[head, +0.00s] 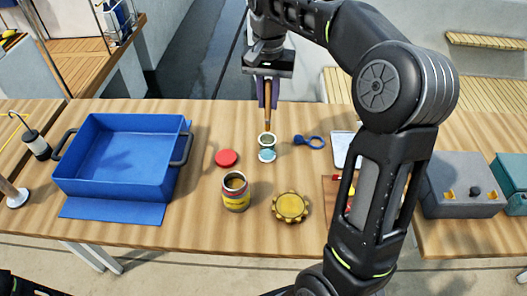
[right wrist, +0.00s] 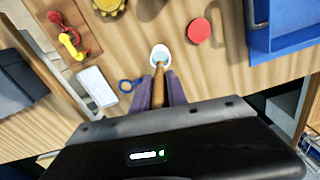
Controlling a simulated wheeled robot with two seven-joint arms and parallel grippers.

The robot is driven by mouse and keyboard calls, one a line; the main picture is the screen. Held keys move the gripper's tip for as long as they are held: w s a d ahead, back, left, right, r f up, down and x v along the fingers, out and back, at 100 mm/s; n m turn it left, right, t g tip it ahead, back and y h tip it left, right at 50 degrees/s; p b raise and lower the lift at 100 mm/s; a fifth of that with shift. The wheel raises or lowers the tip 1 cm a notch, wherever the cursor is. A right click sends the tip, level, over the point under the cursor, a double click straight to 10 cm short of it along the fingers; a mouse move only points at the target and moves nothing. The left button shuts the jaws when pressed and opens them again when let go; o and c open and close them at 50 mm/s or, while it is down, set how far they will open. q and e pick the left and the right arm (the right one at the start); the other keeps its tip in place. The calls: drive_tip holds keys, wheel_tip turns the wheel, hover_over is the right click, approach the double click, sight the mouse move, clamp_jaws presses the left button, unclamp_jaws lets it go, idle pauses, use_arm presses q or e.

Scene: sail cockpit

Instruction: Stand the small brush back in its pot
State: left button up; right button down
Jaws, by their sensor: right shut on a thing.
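My right gripper (head: 268,93) is shut on the small brush (head: 267,116), whose brown handle points down between the purple fingers. In the head view the brush is upright, its lower end at the mouth of a small pale pot with a teal band (head: 267,155). In the right wrist view the brush (right wrist: 158,84) runs from the fingers (right wrist: 158,90) to the pot (right wrist: 160,49), overlapping its near rim. I cannot tell whether its end is inside or just above the rim. The pot stands upright on the wooden table.
A blue bin (head: 122,187) stands left, a grey box (head: 462,205) right. Bare table lies left of the red disc.

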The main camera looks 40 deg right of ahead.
sight(267, 118)
drive_tip(key=shift+w+f, duration=0.1)
idle(0.3)
wheel_tip(267, 118, down, 5)
drive_tip(key=shift+f, duration=0.6)
drive_tip(key=shift+f, duration=0.1)
wheel_tip(267, 118, down, 4)
drive_tip(key=shift+r, duration=0.2)
